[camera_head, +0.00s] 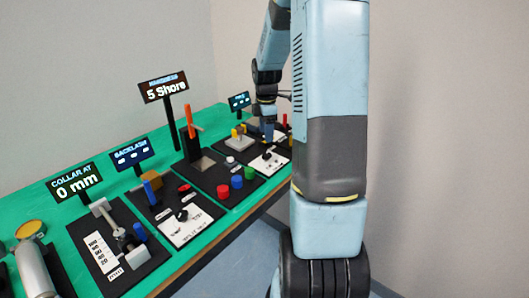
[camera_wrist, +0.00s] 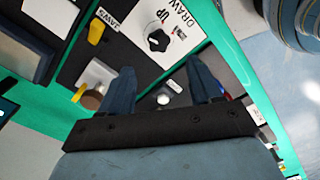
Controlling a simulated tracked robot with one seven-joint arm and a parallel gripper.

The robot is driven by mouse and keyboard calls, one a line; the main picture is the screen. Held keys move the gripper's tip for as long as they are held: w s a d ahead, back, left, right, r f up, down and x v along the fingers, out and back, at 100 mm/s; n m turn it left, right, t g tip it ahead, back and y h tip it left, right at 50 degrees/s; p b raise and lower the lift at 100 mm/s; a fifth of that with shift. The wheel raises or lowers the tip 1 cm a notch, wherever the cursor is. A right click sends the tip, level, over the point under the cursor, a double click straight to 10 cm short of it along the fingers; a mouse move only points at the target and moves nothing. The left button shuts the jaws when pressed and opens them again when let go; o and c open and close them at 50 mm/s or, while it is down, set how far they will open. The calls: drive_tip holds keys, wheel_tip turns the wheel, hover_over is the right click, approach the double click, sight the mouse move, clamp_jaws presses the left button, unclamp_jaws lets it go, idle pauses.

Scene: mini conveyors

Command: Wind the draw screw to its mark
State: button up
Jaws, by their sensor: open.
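In the wrist view a white card (camera_wrist: 187,18) marked DRAW and UP carries a dark round knob (camera_wrist: 158,40) with a pale pointer, likely the draw screw. The same card (camera_head: 270,162) shows at the right station in the head view. My gripper (camera_wrist: 163,64) is open and empty, its two blue fingers apart. In the picture the knob lies beyond the fingertips, with no contact visible. My gripper (camera_head: 268,132) hangs over that station in the head view. The small display (camera_head: 239,101) behind it is too small to read; no mark can be made out.
In the wrist view a grey block (camera_wrist: 98,75), yellow pieces (camera_wrist: 97,30) and a white button (camera_wrist: 164,99) lie close by. In the head view, coloured buttons (camera_head: 236,182), an orange lever (camera_head: 190,120) and other stations line the green bench (camera_head: 120,175) leftward.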

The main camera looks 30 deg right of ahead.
sight(266, 154)
wheel_tip(266, 154, down, 9)
idle(0.4)
drive_tip(key=shift+c, duration=0.3)
